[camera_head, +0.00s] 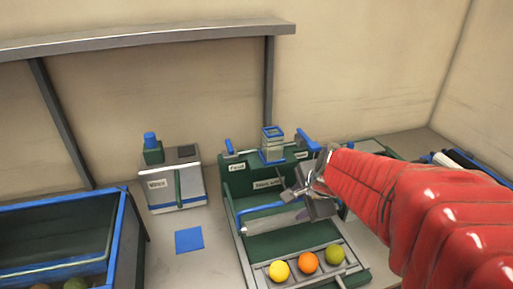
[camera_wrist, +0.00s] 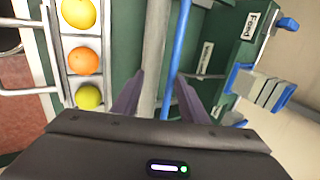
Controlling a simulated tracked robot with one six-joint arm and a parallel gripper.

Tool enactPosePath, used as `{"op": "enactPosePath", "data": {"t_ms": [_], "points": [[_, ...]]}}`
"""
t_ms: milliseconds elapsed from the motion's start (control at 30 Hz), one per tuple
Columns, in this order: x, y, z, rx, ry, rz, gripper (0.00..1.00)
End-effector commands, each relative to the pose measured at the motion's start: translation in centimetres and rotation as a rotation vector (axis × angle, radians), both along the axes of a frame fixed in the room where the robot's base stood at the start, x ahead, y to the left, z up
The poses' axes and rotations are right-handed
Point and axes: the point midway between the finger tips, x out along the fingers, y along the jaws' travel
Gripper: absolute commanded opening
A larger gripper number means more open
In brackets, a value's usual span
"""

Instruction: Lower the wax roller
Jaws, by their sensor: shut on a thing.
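The wax roller (camera_head: 272,222) is a pale grey bar lying across the green sorting machine (camera_head: 234,185), with a blue bar (camera_head: 264,207) along its far side. In the wrist view the grey roller (camera_wrist: 156,50) and the blue bar (camera_wrist: 183,45) run between my two fingers. My gripper (camera_head: 305,198) is at the right end of the roller, and it also shows in the wrist view (camera_wrist: 160,80). It is shut on the roller; the exact contact is partly hidden by the fingers.
A yellow fruit (camera_head: 279,271), an orange (camera_head: 308,263) and a yellow-green fruit (camera_head: 334,254) sit in the front tray. A blue-rimmed bin (camera_head: 122,225) stands at left. A grey box (camera_head: 174,185) and blue square (camera_head: 189,239) lie between. My red arm covers the right side.

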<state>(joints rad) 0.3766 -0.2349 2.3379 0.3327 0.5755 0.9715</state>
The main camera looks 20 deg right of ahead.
Motion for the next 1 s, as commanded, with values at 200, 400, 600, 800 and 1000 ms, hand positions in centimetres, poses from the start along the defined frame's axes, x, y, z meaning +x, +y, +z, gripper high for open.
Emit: {"op": "enactPosePath", "data": {"t_ms": [200,400,600,800,1000], "points": [[-1.3,0.0,2.3,-0.003,-0.001,0.001,0.30],[-2.7,-0.1,4.9,-0.004,-0.004,-0.001,0.30],[-4.3,-0.1,7.8,-0.005,-0.005,-0.002,0.30],[-5.7,0.0,10.2,-0.004,-0.004,-0.001,0.30],[-6.3,0.0,11.2,-0.003,-0.002,-0.001,0.30]]}}
